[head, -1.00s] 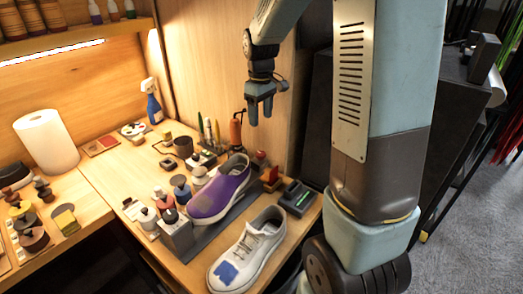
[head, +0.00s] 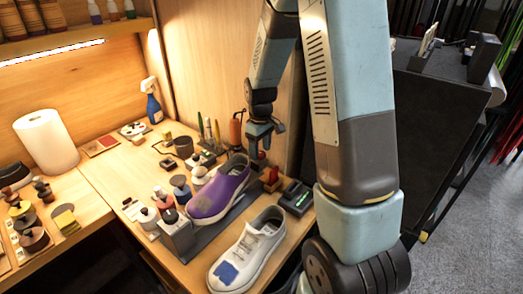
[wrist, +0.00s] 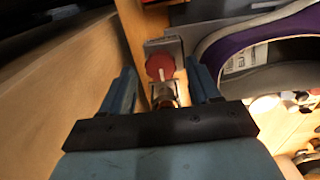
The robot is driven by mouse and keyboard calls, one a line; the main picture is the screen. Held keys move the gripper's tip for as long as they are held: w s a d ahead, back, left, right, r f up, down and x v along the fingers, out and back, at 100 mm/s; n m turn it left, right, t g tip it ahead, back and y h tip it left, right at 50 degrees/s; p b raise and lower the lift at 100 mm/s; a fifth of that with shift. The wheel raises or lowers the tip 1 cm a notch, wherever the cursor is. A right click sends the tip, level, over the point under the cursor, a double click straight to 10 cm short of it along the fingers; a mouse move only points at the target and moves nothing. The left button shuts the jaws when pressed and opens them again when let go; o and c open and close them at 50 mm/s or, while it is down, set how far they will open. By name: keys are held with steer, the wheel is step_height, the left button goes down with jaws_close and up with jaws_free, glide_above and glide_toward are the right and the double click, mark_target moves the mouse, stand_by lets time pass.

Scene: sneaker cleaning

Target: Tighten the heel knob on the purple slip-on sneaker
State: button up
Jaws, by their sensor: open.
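The purple slip-on sneaker (head: 215,200) lies on a grey stand on the bench, its heel toward the back right. My gripper (head: 262,148) points down just behind the heel, and its fingers are apart. In the wrist view the sneaker's purple collar (wrist: 235,42) is at the upper right. A round red knob (wrist: 159,66) with a metal shaft stands in front of a grey block, between the lines of my two fingers (wrist: 160,88). The knob appears ahead of the fingertips; I cannot tell whether they touch it.
A white sneaker (head: 246,252) with a blue patch lies in front. A black box (head: 297,198) with a green display stands to the right of the heel. A wooden panel (wrist: 55,95) is close on my gripper's left in the wrist view.

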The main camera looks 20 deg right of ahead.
steer(key=shift+f, duration=0.5)
steer(key=c, duration=1)
steer(key=shift+d, duration=0.1)
steer(key=shift+c, duration=0.2)
